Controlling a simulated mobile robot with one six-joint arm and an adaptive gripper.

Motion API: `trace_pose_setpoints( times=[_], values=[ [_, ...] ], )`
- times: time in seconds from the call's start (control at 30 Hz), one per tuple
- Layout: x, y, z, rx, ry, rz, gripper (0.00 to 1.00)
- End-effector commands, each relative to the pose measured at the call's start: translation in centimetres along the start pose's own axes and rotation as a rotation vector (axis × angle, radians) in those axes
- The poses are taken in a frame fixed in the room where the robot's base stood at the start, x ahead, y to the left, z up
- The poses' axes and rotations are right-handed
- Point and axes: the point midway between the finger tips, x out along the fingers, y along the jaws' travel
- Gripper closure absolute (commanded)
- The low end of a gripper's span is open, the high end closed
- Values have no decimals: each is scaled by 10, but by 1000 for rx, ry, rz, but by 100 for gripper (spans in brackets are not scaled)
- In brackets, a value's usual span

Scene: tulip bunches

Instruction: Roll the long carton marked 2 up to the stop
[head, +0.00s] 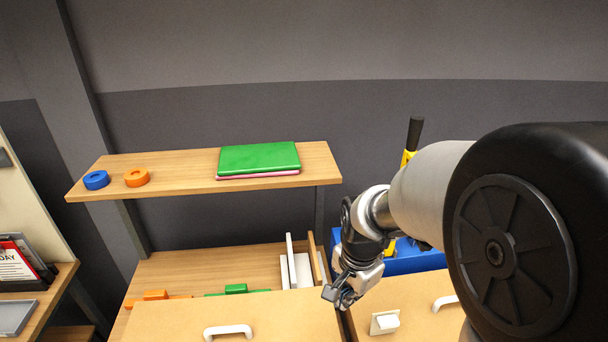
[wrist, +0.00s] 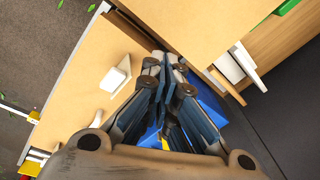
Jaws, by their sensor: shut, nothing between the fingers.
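No carton with a readable 2 shows in either view, and I cannot make out a stop. Upright and flat white pieces (head: 300,268) stand at the right end of the desk; I cannot tell whether they are cartons. They also show at the upper right of the wrist view (wrist: 232,65). My gripper (head: 342,294) is shut and empty, to the right of these pieces and above the gap between two wooden fronts. In the wrist view my gripper (wrist: 166,68) has its fingers close together.
A raised shelf (head: 190,181) holds a green folder (head: 259,157), a blue ring (head: 96,180) and an orange ring (head: 136,177). A blue bin (head: 415,260) stands behind my arm. Wooden fronts with a white handle (head: 228,330) and a white block (head: 385,322) lie near my gripper.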

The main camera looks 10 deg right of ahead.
Motion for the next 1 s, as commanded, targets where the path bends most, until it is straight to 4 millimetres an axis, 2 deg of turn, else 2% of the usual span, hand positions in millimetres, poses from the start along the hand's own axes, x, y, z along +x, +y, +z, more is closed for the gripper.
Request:
trace_pose_setpoints(
  times=[0.03,0.2,0.4,0.77,1.0],
  values=[
    [-1,-7,-6,80,-16,31,100],
    [31,-20,-16,330,-35,90,100],
    [56,-22,-19,483,-39,127,100],
    [67,-22,-19,508,-38,130,100],
    [88,-19,-17,506,-38,132,100]
  ],
)
